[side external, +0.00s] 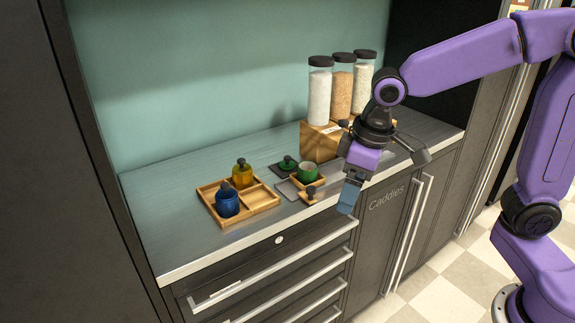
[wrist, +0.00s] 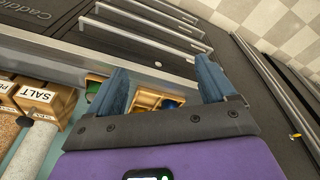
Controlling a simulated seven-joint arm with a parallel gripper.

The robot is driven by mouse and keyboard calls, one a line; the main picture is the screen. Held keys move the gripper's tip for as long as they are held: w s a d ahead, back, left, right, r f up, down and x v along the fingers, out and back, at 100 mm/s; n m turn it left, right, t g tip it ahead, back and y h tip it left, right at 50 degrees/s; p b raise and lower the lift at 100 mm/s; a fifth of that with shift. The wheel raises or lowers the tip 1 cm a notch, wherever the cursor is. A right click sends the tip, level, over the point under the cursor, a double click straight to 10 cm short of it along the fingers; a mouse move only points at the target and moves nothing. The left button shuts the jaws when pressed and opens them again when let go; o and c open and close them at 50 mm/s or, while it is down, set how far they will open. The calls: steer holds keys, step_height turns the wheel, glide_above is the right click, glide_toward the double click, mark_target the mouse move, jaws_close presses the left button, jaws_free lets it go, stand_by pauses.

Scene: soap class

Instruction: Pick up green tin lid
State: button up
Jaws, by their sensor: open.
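A dark green lid with a black knob (side external: 288,164) lies on the counter just behind an open green tin (side external: 308,171). A small wooden piece with a dark knob (side external: 309,195) lies in front of the tin. My gripper (side external: 349,196) is to the right of these, over the counter's front edge, apart from them and empty. Its two blue fingers are spread in the wrist view (wrist: 163,82). A bit of green on a wooden thing (wrist: 95,84) shows beside the left finger there, mostly hidden; I cannot make out the lid in that view.
A wooden tray (side external: 264,200) holds a blue jar (side external: 227,202) and a yellow jar (side external: 242,176), both lidded. Tall clear canisters (side external: 319,92) stand on wooden boxes (side external: 318,143) behind my gripper. Drawer handles (side external: 280,268) project below the counter. The counter's left part is clear.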

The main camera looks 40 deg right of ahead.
steer(key=w+d+r+m+t, duration=0.15)
steer(key=w+m, duration=0.35)
steer(key=w, duration=1.1)
steer(key=m+t+h, duration=0.1)
steer(key=m+h, duration=0.1)
steer(key=m, duration=0.2)
glide_toward(289, 159)
steer(key=x, duration=1)
steer(key=shift+f, duration=0.1)
steer(key=c, duration=1.1)
